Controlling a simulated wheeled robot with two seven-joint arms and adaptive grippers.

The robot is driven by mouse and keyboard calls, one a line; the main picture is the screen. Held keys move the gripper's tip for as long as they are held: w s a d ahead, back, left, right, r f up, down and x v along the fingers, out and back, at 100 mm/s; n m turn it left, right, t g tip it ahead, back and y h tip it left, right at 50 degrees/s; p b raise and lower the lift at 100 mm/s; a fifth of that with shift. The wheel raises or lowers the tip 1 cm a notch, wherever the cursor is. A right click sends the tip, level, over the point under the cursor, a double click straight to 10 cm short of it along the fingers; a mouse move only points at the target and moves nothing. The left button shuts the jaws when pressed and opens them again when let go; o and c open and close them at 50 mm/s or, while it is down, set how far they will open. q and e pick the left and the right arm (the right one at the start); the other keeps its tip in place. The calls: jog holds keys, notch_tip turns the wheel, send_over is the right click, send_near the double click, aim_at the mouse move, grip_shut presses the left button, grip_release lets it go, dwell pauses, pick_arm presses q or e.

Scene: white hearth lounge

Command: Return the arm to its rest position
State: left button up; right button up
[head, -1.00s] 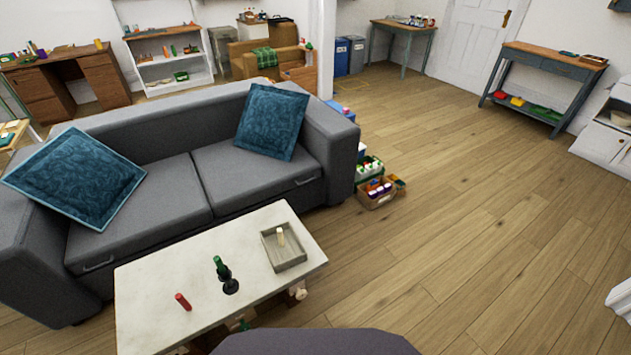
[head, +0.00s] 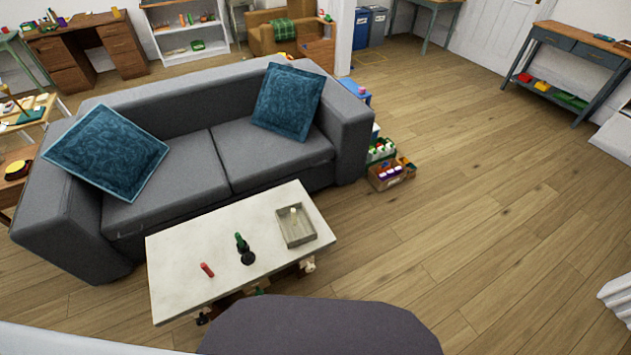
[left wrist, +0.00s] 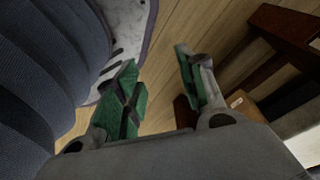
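My left gripper (left wrist: 160,82) shows in the left wrist view. Its two green-padded fingers stand well apart with only wood floor visible between them, so it is open and empty. A dark grey ribbed surface is close on the left of that view, and dark reddish-brown wooden furniture (left wrist: 275,45) is on the right. Neither gripper shows in the head view, and my right gripper is not in any view.
A white-topped coffee table (head: 190,265) holds a red object (head: 207,270), a green bottle-like object (head: 241,243) and a grey tray (head: 297,238). A grey sofa (head: 180,170) stands behind. Boxes (head: 388,178) sit at its right end. Open wood floor (head: 480,200) lies right.

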pick_arm(q)
jog(key=s+a+r+p, duration=0.1)
jog(key=s+a+p, duration=0.1)
jog(key=s+p, duration=0.3)
jog(key=s+a+r+p, duration=0.2)
jog(key=s+p, duration=0.3)
jog(key=s, duration=0.2)
jog(key=shift+s+g, duration=0.2)
jog(key=shift+g, duration=0.2)
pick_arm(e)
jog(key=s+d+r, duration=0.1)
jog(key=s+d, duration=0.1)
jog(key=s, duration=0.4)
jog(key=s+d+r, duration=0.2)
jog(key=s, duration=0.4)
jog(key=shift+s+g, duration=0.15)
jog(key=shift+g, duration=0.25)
pick_arm(q)
jog(key=shift+s, duration=0.1)
